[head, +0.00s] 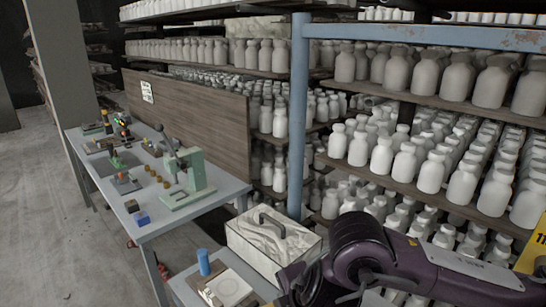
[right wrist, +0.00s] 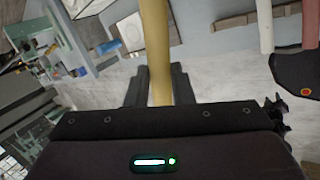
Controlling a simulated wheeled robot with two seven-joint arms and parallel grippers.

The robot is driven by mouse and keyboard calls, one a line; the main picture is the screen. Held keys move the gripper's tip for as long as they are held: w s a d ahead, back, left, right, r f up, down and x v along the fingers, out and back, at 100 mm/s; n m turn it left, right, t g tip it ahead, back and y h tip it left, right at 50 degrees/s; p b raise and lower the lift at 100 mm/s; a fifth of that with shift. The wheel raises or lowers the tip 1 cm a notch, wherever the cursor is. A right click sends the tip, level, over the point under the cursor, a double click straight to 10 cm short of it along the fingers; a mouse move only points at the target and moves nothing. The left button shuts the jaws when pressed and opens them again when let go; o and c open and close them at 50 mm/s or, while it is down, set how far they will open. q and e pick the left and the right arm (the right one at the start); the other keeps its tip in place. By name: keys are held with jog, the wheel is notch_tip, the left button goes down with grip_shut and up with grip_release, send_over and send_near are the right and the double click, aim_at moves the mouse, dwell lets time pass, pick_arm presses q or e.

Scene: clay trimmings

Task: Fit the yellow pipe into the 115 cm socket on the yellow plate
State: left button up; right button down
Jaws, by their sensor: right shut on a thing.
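The yellow pipe (right wrist: 156,45) shows in the right wrist view, running from the top edge down between the fingers of my right gripper (right wrist: 158,82). The gripper is shut on it. A yellow plate (head: 539,254) with a black "11" shows in part at the right edge of the head view, cut off by the frame and partly behind my arm. My left gripper is not in view.
A blue-grey bench (head: 148,227) with small devices stands at the left. Racks of white bottles (head: 433,168) fill the right. The right wrist view shows a pale pipe (right wrist: 265,25), a reddish pipe (right wrist: 311,25) and a dark plate (right wrist: 295,72).

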jog(key=s+d+f+m+h+b, duration=0.1)
jog(key=s+d+m+h, duration=0.1)
jog(key=d+m+h, duration=0.35)
jog(key=s+d+f+m+h+b, duration=0.1)
jog(key=s+d+f+m+h, duration=0.1)
jog(key=d+m, duration=0.7)
jog(key=a+n+y+p, duration=0.1)
jog(key=a+n+y, duration=0.3)
jog(key=a+n, duration=0.55)
jog(key=w+a+r+n+y, duration=0.1)
jog(key=w+n, duration=0.1)
jog(key=w+a+r+n+y+p, duration=0.1)
jog(key=w+n+y, duration=0.1)
jog(key=w+a+r+n+y, duration=0.1)
jog(key=w+n, duration=0.1)
jog(key=w, duration=0.1)
jog(key=shift+n+g+p, duration=0.3)
jog(key=shift+g+p, duration=0.1)
jog(key=w+d, duration=0.1)
jog(key=d, duration=0.1)
jog(key=w+d+f+n+y, duration=0.1)
jog(key=d, duration=0.1)
jog(key=w+d+f+n, duration=0.1)
jog(key=d, duration=0.2)
jog(key=shift+w+d+f+g+p, duration=0.1)
jog(key=shift+w+f+g+p, duration=0.1)
jog(key=shift+g+p, duration=0.1)
jog(key=shift+w+d, duration=0.1)
jog(key=shift+d, duration=0.25)
jog(key=shift+f, duration=0.1)
